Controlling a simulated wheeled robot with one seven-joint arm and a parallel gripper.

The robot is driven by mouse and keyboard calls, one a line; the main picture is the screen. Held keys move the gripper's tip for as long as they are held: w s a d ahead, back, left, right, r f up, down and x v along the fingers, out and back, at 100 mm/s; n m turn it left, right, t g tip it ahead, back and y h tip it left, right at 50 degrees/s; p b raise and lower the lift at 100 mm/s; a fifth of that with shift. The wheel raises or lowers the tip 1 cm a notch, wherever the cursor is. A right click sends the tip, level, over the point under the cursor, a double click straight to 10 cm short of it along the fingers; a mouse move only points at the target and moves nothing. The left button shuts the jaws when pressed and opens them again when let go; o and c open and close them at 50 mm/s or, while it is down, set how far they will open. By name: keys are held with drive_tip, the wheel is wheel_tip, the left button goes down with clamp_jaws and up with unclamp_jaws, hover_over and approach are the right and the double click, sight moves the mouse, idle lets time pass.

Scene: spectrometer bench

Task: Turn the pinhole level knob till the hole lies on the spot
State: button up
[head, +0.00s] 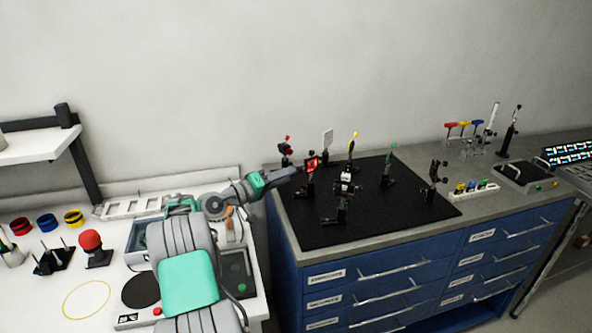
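Several small optic mounts on posts stand on the black breadboard (400,205) on the bench. One at the back left has a red knob (287,138). One has a yellow top (354,136), and one has a green top (392,147). A dark mount with a bright red face (312,163) stands at the left. I cannot tell which mount holds the pinhole, and the hole and spot are too small to make out. My gripper (291,174) is at the breadboard's left edge, close to the red-faced mount; its fingers are too small to read and contact cannot be told.
Dark mounts stand mid-board (344,190) and at the right (432,185). A rack of coloured-handled tools (464,126) and a black-topped box (522,174) stand farther right. A white table (50,290) at left holds a red-topped object (91,242). The board's front right is clear.

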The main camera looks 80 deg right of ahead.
sight(298, 171)
drive_tip(key=x, duration=0.4)
drive_tip(key=shift+s+d+p, duration=0.2)
drive_tip(key=shift+d+p, duration=0.05)
drive_tip(key=shift+p, duration=0.15)
drive_tip(key=shift+c, duration=0.5)
clamp_jaws()
